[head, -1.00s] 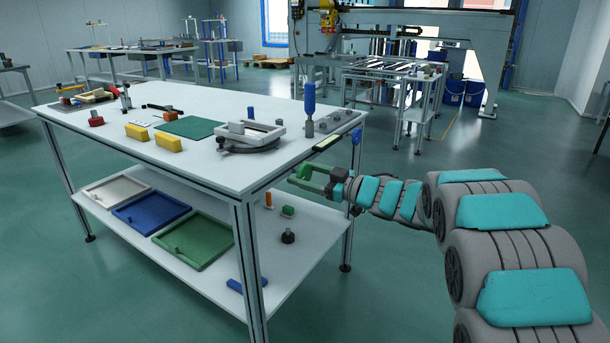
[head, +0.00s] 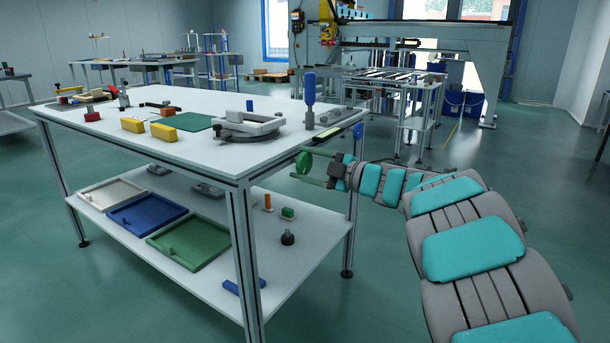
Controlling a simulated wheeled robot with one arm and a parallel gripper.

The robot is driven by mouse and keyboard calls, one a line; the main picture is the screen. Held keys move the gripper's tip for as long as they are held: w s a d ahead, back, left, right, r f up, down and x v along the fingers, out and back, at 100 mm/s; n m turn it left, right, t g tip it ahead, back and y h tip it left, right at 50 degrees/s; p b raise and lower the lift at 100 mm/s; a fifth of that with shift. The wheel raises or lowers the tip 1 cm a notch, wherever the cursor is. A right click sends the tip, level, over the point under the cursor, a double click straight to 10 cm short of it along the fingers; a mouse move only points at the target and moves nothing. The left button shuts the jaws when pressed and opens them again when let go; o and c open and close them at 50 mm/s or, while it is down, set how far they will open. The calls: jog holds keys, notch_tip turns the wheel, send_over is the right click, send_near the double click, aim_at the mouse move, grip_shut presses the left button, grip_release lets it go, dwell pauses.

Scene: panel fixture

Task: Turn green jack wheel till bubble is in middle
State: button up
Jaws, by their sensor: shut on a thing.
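The green jack wheel (head: 305,161) shows as a round green disc just beyond the near right corner of the workbench, below its top. My gripper (head: 308,170) reaches in from the right and is shut on the wheel; the fingers partly overlap it. A dark-framed strip with a pale yellow window (head: 330,133), which looks like the level, lies at the right edge of the bench top above the wheel. The bubble is too small to make out. A blue knob (head: 358,131) sits at the bench's right corner.
The workbench top (head: 190,154) holds a grey ring fixture (head: 248,127), a blue-handled tool (head: 309,100) and yellow blocks (head: 165,132). Coloured trays (head: 187,246) lie on the lower shelf. A bench leg (head: 352,215) stands below my gripper. The floor to the right is open.

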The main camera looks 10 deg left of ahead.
jog(key=n+b, duration=0.5)
jog(key=shift+f+n, duration=0.2)
jog(key=shift+n, duration=0.1)
jog(key=shift+s, duration=0.1)
dwell(0.4)
jog(key=o, duration=1.4)
jog(key=shift+r, duration=0.1)
jog(key=shift+c, duration=0.2)
jog(key=shift+d, duration=0.1)
jog(key=v, duration=0.7)
jog(key=shift+d, duration=0.25)
jog(key=shift+r, duration=0.1)
